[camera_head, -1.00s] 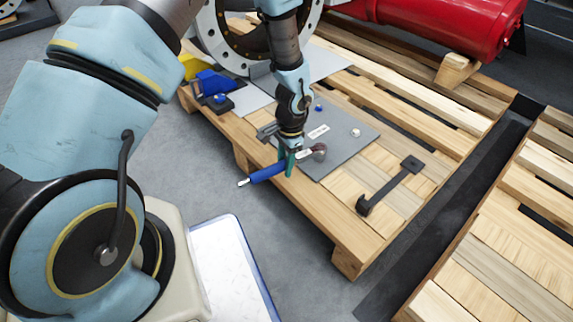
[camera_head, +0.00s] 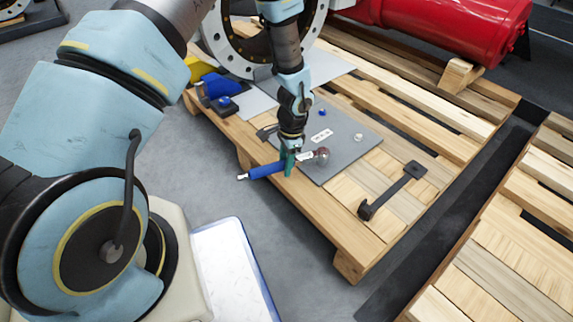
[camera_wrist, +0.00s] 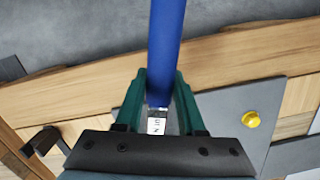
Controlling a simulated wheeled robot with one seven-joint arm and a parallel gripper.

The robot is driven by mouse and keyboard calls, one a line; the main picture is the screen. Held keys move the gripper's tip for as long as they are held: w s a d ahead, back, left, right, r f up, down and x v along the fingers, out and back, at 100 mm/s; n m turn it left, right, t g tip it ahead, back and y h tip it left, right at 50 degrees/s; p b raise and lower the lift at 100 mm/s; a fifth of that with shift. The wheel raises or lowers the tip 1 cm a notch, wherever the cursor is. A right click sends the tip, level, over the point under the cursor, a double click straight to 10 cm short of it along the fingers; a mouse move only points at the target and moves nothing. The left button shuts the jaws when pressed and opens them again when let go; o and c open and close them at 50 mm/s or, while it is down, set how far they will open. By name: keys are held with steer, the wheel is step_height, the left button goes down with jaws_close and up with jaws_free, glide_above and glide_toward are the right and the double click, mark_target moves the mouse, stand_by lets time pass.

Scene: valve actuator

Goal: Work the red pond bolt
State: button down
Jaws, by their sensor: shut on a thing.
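My gripper (camera_head: 289,163) is shut on a tool with a blue handle (camera_head: 266,170), held near the pallet's front edge. The handle points left, over the floor. A white label shows by the fingers, and a dark reddish rounded head (camera_head: 322,156) sits at the right end, over the grey plate (camera_head: 340,160). In the wrist view the green fingers (camera_wrist: 158,108) clasp the tool, and its blue handle (camera_wrist: 166,50) runs up out of view. I cannot make out a separate red bolt; whether the head touches anything is unclear.
The plate bears a blue bolt (camera_head: 322,112) and a pale bolt (camera_head: 359,137); a yellow bolt (camera_wrist: 251,119) shows in the wrist view. A black bracket (camera_head: 390,190) lies to the right on the wooden pallet (camera_head: 345,225). A flanged ring and red cylinder (camera_head: 445,25) stand behind.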

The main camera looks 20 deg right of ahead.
steer(key=shift+w+d+m, duration=0.1)
steer(key=shift+w+m, duration=0.2)
steer(key=shift+w, duration=0.3)
steer(key=shift+w+d+m+p, duration=0.25)
steer(key=shift+w+m+p, duration=0.6)
steer(key=shift+w+m, duration=0.15)
stand_by(0.3)
steer(key=shift+w+d+m+t+p, duration=0.2)
steer(key=shift+w+d+m+p, duration=0.1)
steer(key=shift+w+m, duration=0.3)
steer(key=shift+w+d+m+t+p, duration=0.2)
steer(key=shift+w+m+p, duration=0.1)
steer(key=shift+w+m, duration=0.25)
steer(key=shift+w+d+m, duration=0.1)
steer(key=shift+d+m, duration=0.05)
steer(key=shift+m, duration=0.1)
